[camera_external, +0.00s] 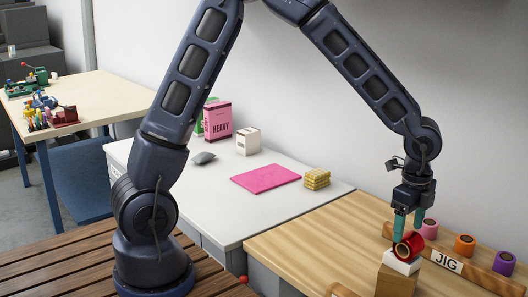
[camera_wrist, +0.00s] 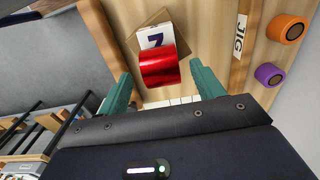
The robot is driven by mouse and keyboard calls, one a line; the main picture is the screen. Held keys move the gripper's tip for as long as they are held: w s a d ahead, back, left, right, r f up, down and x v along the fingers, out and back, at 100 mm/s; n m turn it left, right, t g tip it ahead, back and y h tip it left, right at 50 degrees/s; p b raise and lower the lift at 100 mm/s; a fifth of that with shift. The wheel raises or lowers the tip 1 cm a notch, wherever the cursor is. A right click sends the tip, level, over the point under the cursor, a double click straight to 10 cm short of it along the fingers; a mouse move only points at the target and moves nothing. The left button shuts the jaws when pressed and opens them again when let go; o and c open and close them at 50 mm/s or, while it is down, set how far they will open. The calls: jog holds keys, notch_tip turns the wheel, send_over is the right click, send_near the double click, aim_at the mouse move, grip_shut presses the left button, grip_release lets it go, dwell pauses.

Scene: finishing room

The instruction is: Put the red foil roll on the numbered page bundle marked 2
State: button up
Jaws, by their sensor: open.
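The red foil roll (camera_external: 410,245) lies on its side on top of a white page bundle (camera_external: 401,265), which sits on a brown block (camera_external: 397,282). In the wrist view the red foil roll (camera_wrist: 163,67) covers part of the page bundle (camera_wrist: 152,40), whose dark mark looks like a 2. My gripper (camera_external: 409,236) is just above the roll. In the wrist view my gripper (camera_wrist: 164,85) is open, one finger on each side of the roll, with visible gaps.
A wooden rack marked JIG (camera_external: 447,262) stands close on the right with pink (camera_external: 429,229), orange (camera_external: 465,244) and purple (camera_external: 504,263) rolls. A pink mat (camera_external: 265,179) and a yellow stack (camera_external: 316,179) lie on the white table.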

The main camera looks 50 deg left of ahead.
aim_at(407, 234)
notch_tip(407, 234, up, 7)
jog(key=s+a+r+n+t, duration=0.1)
jog(key=s+a+r+n, duration=0.2)
jog(key=a, duration=0.5)
jog(key=s+a+r+n+t+y, duration=0.1)
jog(key=a+r+n, duration=0.2)
jog(key=a+r, duration=0.3)
jog(key=s+a+r+n, duration=0.2)
jog(key=a+r+n, duration=0.1)
jog(key=a, duration=0.6)
jog(key=s+a+r+n+t+h, duration=0.1)
jog(key=s+a+r+n+t, duration=0.1)
jog(key=s+a+n, duration=0.7)
jog(key=s+a, duration=0.6)
jog(key=shift+s+r+t, duration=0.3)
jog(key=shift+s+r, duration=0.05)
jog(key=shift+s, duration=0.05)
jog(key=shift+o, duration=0.4)
